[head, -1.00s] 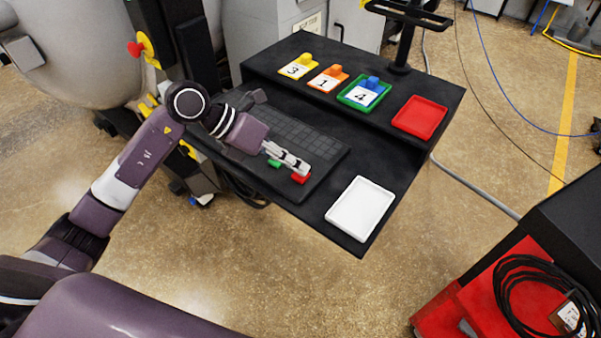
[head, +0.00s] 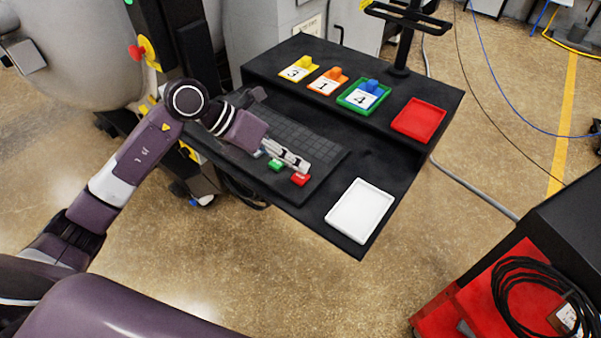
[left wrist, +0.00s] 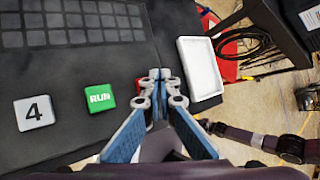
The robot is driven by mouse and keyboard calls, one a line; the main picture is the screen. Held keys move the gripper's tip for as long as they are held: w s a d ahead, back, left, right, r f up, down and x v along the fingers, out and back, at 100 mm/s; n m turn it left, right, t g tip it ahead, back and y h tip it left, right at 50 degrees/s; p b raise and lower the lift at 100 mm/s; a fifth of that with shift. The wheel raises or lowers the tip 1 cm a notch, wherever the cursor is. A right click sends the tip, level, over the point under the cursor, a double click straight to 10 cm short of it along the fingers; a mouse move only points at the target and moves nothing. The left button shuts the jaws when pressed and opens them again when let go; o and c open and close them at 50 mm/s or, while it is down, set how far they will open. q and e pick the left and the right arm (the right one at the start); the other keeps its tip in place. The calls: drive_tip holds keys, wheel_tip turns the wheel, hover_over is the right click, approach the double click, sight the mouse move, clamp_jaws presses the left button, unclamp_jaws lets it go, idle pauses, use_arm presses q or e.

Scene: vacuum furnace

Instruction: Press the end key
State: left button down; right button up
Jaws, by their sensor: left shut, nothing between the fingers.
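The red key (head: 300,179) is at the right end of a short row on the black keyboard's near edge; I take it for the end key, though no label on it is readable. The green key (head: 275,165) is beside it and reads RUN in the left wrist view (left wrist: 99,97). My left gripper (head: 306,168) is shut and empty, its tips just beyond the red key in the head view. In the left wrist view the shut fingers (left wrist: 160,74) cover most of the red key (left wrist: 139,84). Contact cannot be told.
The white tray (head: 360,210) stands right of the keyboard (head: 325,150). On the raised shelf are a red tray (head: 420,118), a green tray (head: 346,98) and numbered cards with coloured blocks.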

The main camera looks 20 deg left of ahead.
sight(296, 176)
use_arm(q)
drive_tip(key=shift+r+p, duration=1.65)
drive_tip(key=shift+r, duration=0.9)
